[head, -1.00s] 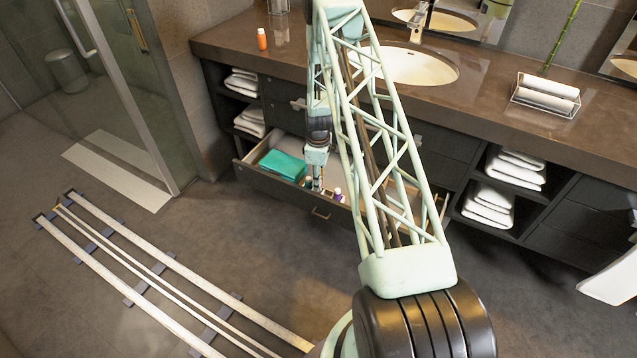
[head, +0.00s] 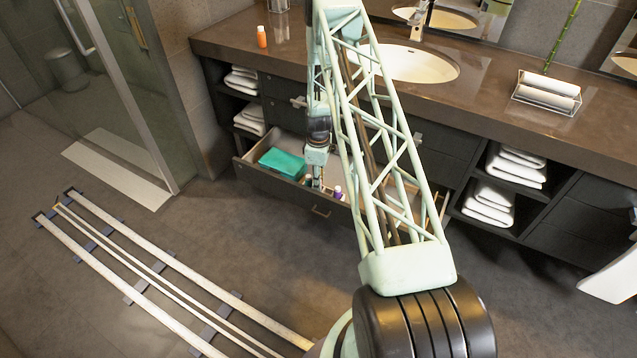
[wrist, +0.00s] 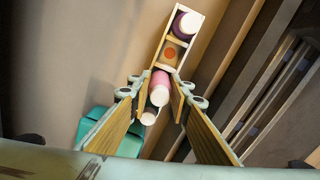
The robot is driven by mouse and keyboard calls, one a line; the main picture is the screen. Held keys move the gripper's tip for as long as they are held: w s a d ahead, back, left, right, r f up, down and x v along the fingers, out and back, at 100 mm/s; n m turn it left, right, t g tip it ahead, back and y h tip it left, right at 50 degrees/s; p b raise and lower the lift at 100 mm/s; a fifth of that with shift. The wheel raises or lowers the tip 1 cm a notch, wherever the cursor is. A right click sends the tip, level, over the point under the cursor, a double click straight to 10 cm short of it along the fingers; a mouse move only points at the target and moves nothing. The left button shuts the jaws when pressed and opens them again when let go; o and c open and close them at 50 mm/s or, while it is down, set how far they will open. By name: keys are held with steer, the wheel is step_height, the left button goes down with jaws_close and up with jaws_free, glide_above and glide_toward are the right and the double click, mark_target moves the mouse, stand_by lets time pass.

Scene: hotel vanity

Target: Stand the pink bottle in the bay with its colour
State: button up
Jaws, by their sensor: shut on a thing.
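My gripper (wrist: 160,82) is shut on the pink bottle (wrist: 161,77), whose white cap (wrist: 158,96) faces the wrist camera. The bottle is over or in a narrow pale organizer (wrist: 192,58) with bays; I cannot tell whether its base touches the bottom. A purple bottle (wrist: 186,24) stands in the far bay. The bay between shows an orange dot (wrist: 172,53) and is empty. Another white-capped bottle (wrist: 148,118) is on the near side of the pink one. In the head view my gripper (head: 317,183) is down in the open drawer, and the pink bottle is not clear there.
A teal box (head: 282,163) lies in the drawer (head: 290,193) to the left of my gripper. An orange bottle (head: 262,38) stands on the counter (head: 225,42). The drawer front and the counter edge are close to my arm.

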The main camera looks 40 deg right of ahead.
steer(key=shift+f, duration=0.6)
stand_by(0.6)
steer(key=o, duration=0.9)
steer(key=shift+r, duration=0.15)
steer(key=shift+r, duration=5.85)
